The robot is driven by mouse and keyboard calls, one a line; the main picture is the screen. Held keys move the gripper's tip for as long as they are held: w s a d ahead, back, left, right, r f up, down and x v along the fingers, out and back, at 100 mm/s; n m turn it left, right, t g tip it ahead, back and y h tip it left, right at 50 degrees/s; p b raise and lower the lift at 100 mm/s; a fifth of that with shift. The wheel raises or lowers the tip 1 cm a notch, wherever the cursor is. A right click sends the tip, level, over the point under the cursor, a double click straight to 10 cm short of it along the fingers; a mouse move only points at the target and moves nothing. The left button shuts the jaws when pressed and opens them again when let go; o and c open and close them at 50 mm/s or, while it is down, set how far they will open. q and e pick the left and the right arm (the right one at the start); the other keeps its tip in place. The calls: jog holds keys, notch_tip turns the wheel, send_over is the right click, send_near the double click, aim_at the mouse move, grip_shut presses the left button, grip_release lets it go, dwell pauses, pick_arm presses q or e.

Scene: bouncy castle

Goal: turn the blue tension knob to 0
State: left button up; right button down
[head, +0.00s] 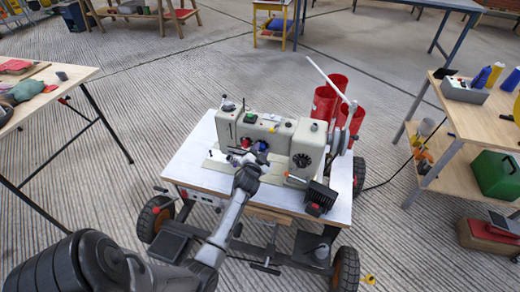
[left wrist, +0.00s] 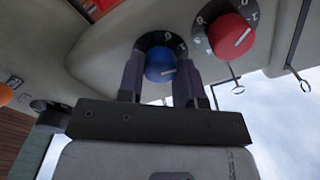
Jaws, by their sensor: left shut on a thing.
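The blue tension knob (left wrist: 160,66) sits on a black dial on the front of the beige sewing machine (head: 272,138). It also shows small in the head view (head: 262,146). My left gripper (left wrist: 160,80) is shut on the blue knob, with one dark finger on each side. A pale pointer line shows on the knob's face; the dial has a 0 above it, and I cannot tell exactly which mark the line meets. A red knob (left wrist: 230,36) on its own numbered dial sits beside it to the right. My right gripper is not in view.
The machine stands on a wheeled cart with a white top (head: 190,160). Red buckets (head: 328,100) stand behind it. A black box (head: 318,196) sits at the cart's front right.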

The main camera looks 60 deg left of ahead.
pick_arm(q)
jog(key=n+p, duration=0.1)
jog(key=n, duration=0.1)
jog(key=n+p, duration=0.3)
jog(key=n, duration=0.1)
jog(key=shift+r, duration=0.25)
jog(key=n+p, duration=0.2)
jog(key=n, duration=0.1)
jog(key=shift+f+n+p, duration=0.15)
jog(key=shift+n+p, duration=0.4)
jog(key=shift+n, duration=0.35)
jog(key=o, duration=0.9)
jog(key=shift+o, duration=0.2)
jog(key=shift+f, duration=0.1)
jog(key=shift+s, duration=0.1)
